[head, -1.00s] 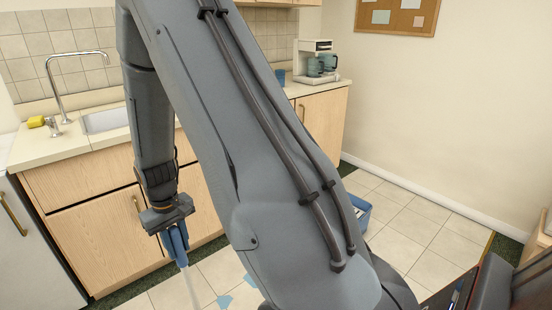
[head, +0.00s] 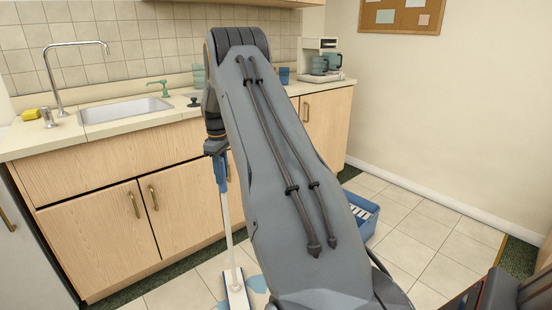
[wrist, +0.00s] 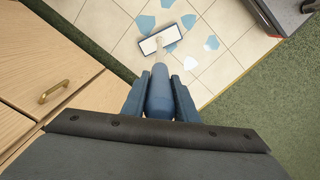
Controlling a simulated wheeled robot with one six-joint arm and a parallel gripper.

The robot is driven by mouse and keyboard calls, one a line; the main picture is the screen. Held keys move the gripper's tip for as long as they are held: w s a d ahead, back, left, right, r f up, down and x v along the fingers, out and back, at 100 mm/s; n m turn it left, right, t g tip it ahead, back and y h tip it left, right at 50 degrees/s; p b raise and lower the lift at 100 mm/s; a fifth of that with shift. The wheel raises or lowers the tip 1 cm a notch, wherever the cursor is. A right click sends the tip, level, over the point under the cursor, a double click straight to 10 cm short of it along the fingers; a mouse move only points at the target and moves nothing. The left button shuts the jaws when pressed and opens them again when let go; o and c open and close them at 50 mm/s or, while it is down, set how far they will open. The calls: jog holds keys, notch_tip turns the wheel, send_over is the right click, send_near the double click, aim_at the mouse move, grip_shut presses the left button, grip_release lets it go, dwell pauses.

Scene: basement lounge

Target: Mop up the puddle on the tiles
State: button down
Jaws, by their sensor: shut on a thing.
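My gripper (head: 220,168) is shut on the blue grip of the mop (wrist: 159,92), with one finger on each side in the wrist view. The mop's pale pole (head: 227,225) runs down to a flat white head with a dark blue edge (wrist: 160,40). The head is down at the tiles, among the puddle's patches. The puddle shows as several light blue patches, one at the mop head's upper left (wrist: 145,22) and others to its right (wrist: 190,63). In the head view my arm hides part of the puddle (head: 257,284).
A blue bucket with a white slotted insert (head: 362,215) stands on the tiles right of my arm. Wooden cabinets (head: 100,235) with a sink counter stand close on the left. Green carpet (wrist: 265,110) borders the tiles. Open tiles (head: 425,230) lie to the right.

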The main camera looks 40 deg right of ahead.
jog(key=s+d+r+n+b, duration=0.1)
jog(key=s+d+n+b, duration=0.1)
jog(key=d, duration=1)
jog(key=s+d+r+n+b, duration=0.1)
jog(key=d+b, duration=0.4)
jog(key=d, duration=0.8)
jog(key=shift+s+d+n, duration=0.2)
jog(key=shift+s+n, duration=0.15)
jog(key=shift+n, duration=0.45)
jog(key=shift+s+d+p, duration=0.1)
jog(key=shift+p, duration=0.2)
